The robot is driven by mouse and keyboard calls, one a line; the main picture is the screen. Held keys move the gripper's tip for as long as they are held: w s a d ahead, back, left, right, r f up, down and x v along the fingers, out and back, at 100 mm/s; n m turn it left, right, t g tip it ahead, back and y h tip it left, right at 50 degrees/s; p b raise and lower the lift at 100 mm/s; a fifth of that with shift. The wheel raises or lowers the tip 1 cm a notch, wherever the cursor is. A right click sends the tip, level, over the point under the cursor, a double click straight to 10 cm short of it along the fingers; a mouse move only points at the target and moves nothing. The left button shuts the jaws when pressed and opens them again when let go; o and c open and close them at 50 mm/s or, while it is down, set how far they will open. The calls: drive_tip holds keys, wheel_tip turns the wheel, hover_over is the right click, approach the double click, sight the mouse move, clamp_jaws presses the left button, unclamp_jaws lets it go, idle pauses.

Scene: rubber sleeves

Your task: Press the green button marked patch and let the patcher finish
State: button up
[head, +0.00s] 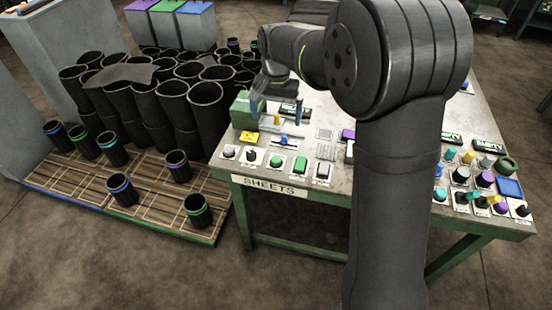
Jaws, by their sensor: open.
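Several other knobs and buttons line the front edge, including a grey one (323,171) beside the green button. A yellow block (249,138) lies behind them. Black sleeves (205,103) stand on pallets at left. Coloured controls (485,180) crowd the table's right end.

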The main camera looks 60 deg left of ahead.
drive_tip(key=shift+r, duration=0.5)
clamp_jaws()
idle(1.4)
